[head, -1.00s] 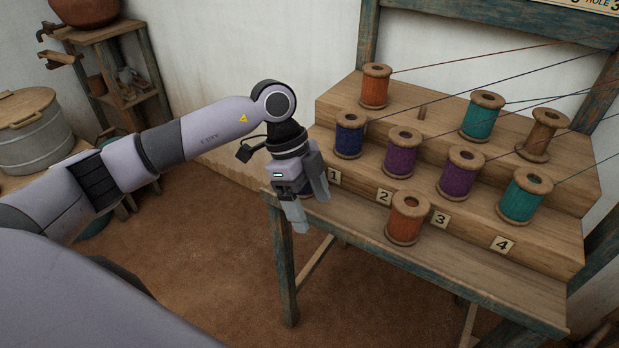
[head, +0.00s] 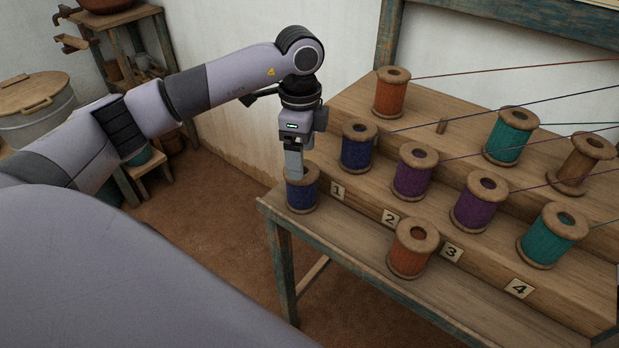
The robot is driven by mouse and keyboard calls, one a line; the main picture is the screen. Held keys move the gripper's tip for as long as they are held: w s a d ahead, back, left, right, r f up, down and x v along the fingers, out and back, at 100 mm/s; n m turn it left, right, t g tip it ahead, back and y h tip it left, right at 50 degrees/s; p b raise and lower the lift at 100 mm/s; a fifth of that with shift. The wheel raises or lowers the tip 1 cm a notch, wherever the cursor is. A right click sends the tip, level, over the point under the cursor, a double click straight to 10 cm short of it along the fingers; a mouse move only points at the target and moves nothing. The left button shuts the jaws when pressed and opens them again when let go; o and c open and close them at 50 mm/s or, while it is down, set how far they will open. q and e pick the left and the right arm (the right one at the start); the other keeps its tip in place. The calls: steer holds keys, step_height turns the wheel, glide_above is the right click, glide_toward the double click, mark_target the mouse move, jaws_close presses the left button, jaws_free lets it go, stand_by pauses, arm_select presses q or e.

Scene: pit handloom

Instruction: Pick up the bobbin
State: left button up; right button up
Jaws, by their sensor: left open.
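A blue bobbin (head: 302,196) stands upright on the left end of the bench's front ledge, beside the number 1 tag. My left gripper (head: 294,172) points straight down right over this bobbin. Its jaws are open, and the fingertips overlap the bobbin's top rim in the picture; I cannot tell whether they touch. An orange bobbin (head: 412,250) stands on the same ledge between tags 2 and 3. My right gripper is not in view.
On the step behind stand a blue bobbin (head: 360,147), two purple bobbins (head: 414,172) and a teal bobbin (head: 551,236). The top step holds an orange bobbin (head: 391,93), a teal one (head: 511,137) and a bare wooden one (head: 583,163). Threads run right from several.

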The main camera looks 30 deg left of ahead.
mark_target(302, 187)
arm_select(q)
steer(key=f, duration=0.4)
steer(key=f+p, duration=0.1)
steer(key=f, duration=0.1)
steer(key=shift+s+d+f, duration=0.1)
steer(key=shift+s+f, duration=0.15)
steer(key=shift+f, duration=0.1)
steer(key=c, duration=0.7)
